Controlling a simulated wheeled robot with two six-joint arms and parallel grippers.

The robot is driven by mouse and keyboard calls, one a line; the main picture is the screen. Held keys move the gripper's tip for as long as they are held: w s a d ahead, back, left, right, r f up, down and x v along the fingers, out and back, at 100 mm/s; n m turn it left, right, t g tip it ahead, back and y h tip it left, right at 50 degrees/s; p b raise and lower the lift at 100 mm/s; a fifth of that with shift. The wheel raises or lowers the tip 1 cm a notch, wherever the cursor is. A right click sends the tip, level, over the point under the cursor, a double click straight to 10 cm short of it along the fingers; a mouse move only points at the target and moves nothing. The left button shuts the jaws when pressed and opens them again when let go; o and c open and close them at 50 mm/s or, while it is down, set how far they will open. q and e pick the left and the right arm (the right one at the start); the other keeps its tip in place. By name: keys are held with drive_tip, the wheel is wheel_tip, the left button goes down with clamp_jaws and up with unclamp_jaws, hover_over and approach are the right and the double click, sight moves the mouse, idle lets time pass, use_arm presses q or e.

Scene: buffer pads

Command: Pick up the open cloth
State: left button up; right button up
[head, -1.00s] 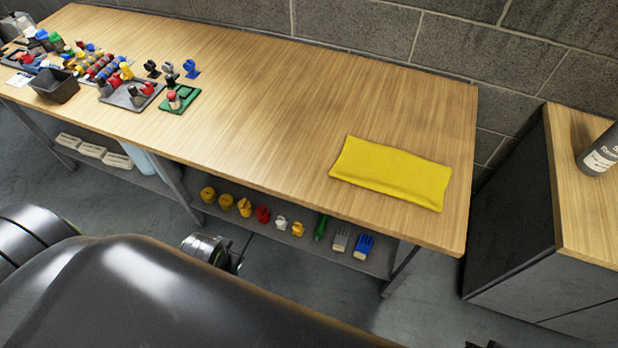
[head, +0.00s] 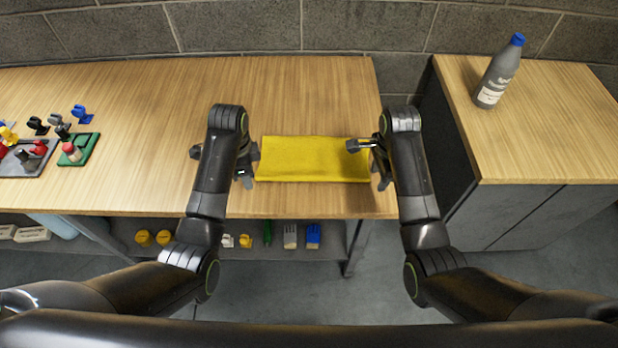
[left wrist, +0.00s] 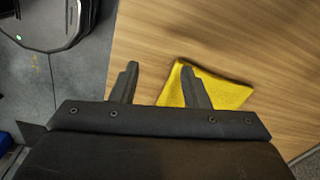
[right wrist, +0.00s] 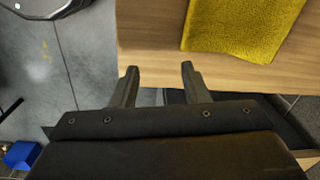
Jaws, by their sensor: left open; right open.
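The open yellow cloth (head: 312,160) lies flat on the wooden table, near its front right corner. It also shows in the left wrist view (left wrist: 215,92) and in the right wrist view (right wrist: 240,25). My left gripper (head: 246,178) is open and empty at the cloth's left end; in the left wrist view its fingers (left wrist: 158,82) reach toward the cloth, one overlapping it in the picture. My right gripper (head: 372,160) is open and empty at the cloth's right end; in the right wrist view its fingers (right wrist: 158,82) are apart from the cloth, by the table edge.
The wooden table (head: 300,95) is clear behind the cloth. Trays with small coloured parts (head: 30,157) and a green holder (head: 78,150) stand at the left. A grey bottle with a blue cap (head: 498,75) stands on the cabinet (head: 560,130) at the right. Several items sit on the lower shelf.

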sight(265, 182)
use_arm(q)
drive_tip(key=w+d+r+m, duration=0.3)
drive_tip(key=w, duration=0.1)
use_arm(e)
drive_tip(key=w+a+r+m, duration=0.2)
drive_tip(key=w+a+r, duration=0.1)
drive_tip(key=w, duration=0.1)
use_arm(q)
drive_tip(key=shift+g, duration=0.3)
drive_tip(key=f, duration=0.7)
drive_tip(key=shift+s+d+f, duration=0.15)
drive_tip(key=shift+s+f, duration=0.1)
drive_tip(key=shift+f, duration=0.05)
use_arm(e)
drive_tip(key=shift+g, duration=0.3)
drive_tip(key=f, duration=0.7)
drive_tip(key=shift+s+a+f, duration=0.15)
drive_tip(key=shift+s+f, duration=0.1)
drive_tip(key=shift+f, duration=0.05)
use_arm(q)
drive_tip(key=shift+f+b, duration=0.7)
use_arm(e)
drive_tip(key=shift+f, duration=0.7)
use_arm(q)
drive_tip(key=shift+c, duration=0.3)
use_arm(e)
drive_tip(key=shift+c, duration=0.3)
